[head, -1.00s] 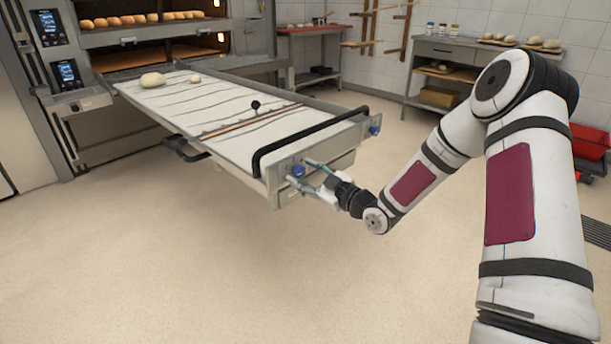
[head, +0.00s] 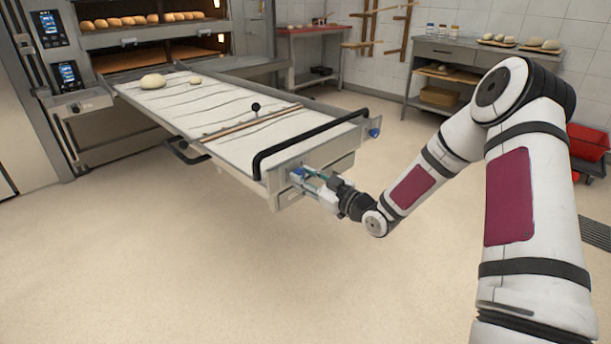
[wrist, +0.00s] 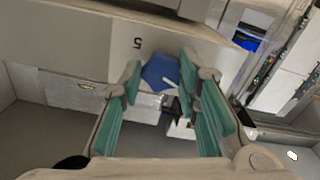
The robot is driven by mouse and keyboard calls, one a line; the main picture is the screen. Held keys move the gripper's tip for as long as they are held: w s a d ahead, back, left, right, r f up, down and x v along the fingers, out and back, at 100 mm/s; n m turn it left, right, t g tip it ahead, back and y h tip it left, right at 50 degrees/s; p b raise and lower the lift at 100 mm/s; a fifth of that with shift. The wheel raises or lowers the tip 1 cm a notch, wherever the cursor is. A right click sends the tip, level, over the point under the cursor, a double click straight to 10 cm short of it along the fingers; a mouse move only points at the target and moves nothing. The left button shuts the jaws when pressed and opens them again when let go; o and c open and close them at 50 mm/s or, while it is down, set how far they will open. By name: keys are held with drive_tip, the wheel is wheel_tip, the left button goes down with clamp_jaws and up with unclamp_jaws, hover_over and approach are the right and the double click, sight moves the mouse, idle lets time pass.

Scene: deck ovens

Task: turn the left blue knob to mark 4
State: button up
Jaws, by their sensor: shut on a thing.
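The left blue knob (head: 298,173) is on the end face of the loader table, below the left end of the black handle bar. In the wrist view the blue knob (wrist: 158,72) sits between the fingertips, with a white line on it running toward the lower right. My gripper (head: 308,175) is shut on this knob; the fingers also show in the wrist view (wrist: 160,78). A printed 5 (wrist: 138,43) appears upside down on the panel beside the knob. Other marks are hidden or not legible, so I cannot tell which mark the line meets.
A second blue knob (head: 374,133) is at the right end of the loader. The black handle bar (head: 300,138) rises just above my gripper. Dough pieces (head: 152,82) lie on the loader's cloth. The floor (head: 220,270) in front is clear.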

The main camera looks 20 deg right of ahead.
drive_tip(key=m+p, duration=0.2)
drive_tip(key=m, duration=0.4)
drive_tip(key=shift+m+p, duration=0.3)
drive_tip(key=shift+p, duration=0.05)
drive_tip(key=m+p, duration=0.3)
drive_tip(key=m, duration=1.5)
drive_tip(key=shift+f+m, duration=0.1)
drive_tip(key=shift+m, duration=0.2)
drive_tip(key=o, duration=1.2)
drive_tip(key=shift+c, duration=0.2)
drive_tip(key=shift+s, duration=0.15)
drive_tip(key=v, duration=1.1)
drive_tip(key=shift+s+d, duration=0.2)
drive_tip(key=shift+s, duration=0.15)
